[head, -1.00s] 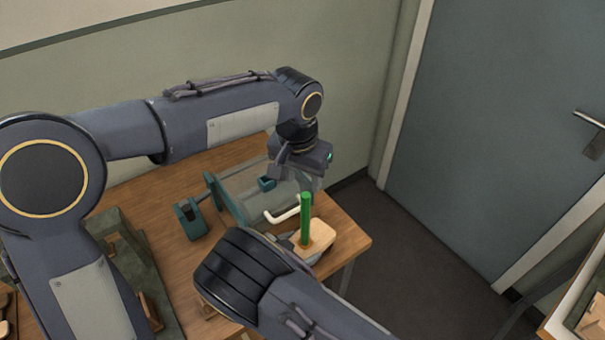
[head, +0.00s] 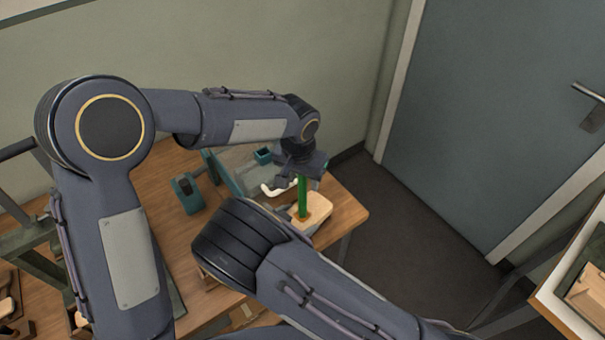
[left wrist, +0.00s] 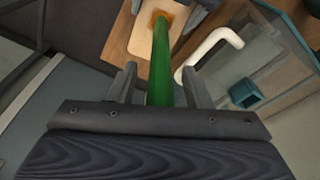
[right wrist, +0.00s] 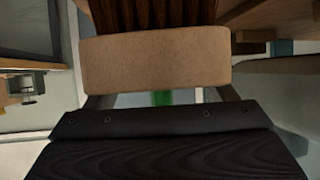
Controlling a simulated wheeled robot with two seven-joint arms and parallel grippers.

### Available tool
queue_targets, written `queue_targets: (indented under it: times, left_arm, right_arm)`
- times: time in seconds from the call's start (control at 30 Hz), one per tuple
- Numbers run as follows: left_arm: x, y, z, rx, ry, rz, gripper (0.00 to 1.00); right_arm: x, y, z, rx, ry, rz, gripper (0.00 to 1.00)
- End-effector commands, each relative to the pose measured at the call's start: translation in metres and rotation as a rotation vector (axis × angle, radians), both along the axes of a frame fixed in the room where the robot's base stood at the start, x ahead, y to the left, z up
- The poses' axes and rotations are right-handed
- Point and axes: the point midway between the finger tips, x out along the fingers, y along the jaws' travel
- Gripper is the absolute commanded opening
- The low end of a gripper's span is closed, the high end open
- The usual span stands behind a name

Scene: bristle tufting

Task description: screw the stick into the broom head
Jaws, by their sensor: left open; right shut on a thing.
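The green stick (head: 302,198) stands upright on the tan broom head (head: 318,207) near the table's right corner. In the left wrist view the stick (left wrist: 160,62) runs between the two fingers of my left gripper (left wrist: 160,88), which is open around its upper part. Its lower end meets an orange-brown spot on the broom head (left wrist: 145,38). My right gripper (right wrist: 160,97) is shut on the broom head (right wrist: 155,62), with dark bristles beyond it. A bit of green stick shows between its fingers. In the head view my right arm hides most of the right gripper.
A clear bin with a white bent handle (head: 278,188) stands close to the stick's left. A teal holder (head: 187,193) is farther left on the wooden table (head: 160,190). A second table (head: 550,298) with a tray is at right. The floor between is free.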

Motion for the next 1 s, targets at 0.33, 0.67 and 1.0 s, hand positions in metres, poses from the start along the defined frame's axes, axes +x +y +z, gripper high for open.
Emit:
queue_targets:
  times: [0.33,0.67,1.0]
  left_arm:
    - [-0.0001,-0.0001,0.0003,0.000,0.000,0.000,0.16]
    - [-0.0001,-0.0002,0.0005,0.000,0.000,-0.001,0.00]
    - [-0.0001,-0.0002,0.0005,0.000,0.000,-0.001,0.44]
  right_arm:
    - [0.0000,0.0003,-0.0007,0.002,0.001,0.001,0.14]
    - [-0.0001,0.0002,-0.0007,0.002,0.001,0.001,0.14]
    - [-0.0001,0.0002,-0.0007,0.002,0.001,0.001,0.14]
